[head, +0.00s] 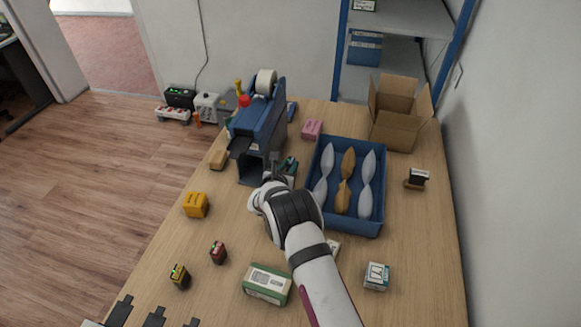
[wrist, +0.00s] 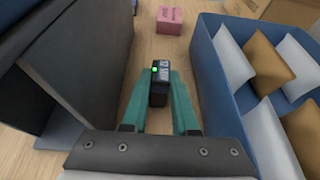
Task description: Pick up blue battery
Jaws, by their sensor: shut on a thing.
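My gripper (wrist: 158,98) has teal fingers and is shut on a small dark battery-like block (wrist: 159,72) with a pale-lettered label and a green dot. No clear blue shows on the block, so I cannot tell its colour for sure. In the head view my gripper (head: 286,168) is between the blue machine and the blue tray, and the block is too small to make out there. Two other small dark blocks stand at the front left, one with a red top (head: 218,252) and one with a yellow top (head: 180,276).
The blue tape machine (head: 262,125) stands close on my gripper's left. The blue tray (head: 372,228) of padded packs is close on its right. A pink box (head: 312,129) lies beyond. A yellow box (head: 195,205), a green-and-white box (head: 267,284) and an open carton (head: 398,125) surround the area.

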